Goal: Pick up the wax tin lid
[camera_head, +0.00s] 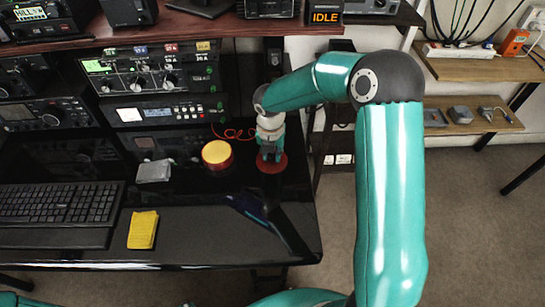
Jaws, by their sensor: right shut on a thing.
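A flat round red disc, which looks like the wax tin lid (272,167), is at the tips of my right gripper (269,157) on the right part of the black desk. My right gripper points down and is shut on the disc. I cannot tell whether the disc touches the desk or is just above it. A round red tin with a yellow top (216,153) stands just left of the gripper. My left gripper is out of view.
A grey box (154,171), a yellow notepad (142,230) and a black keyboard (60,204) lie on the desk (200,235). Radio units (155,80) stand behind, under a wooden shelf. A red coiled cord (233,133) lies behind the tin. The desk's front right is clear.

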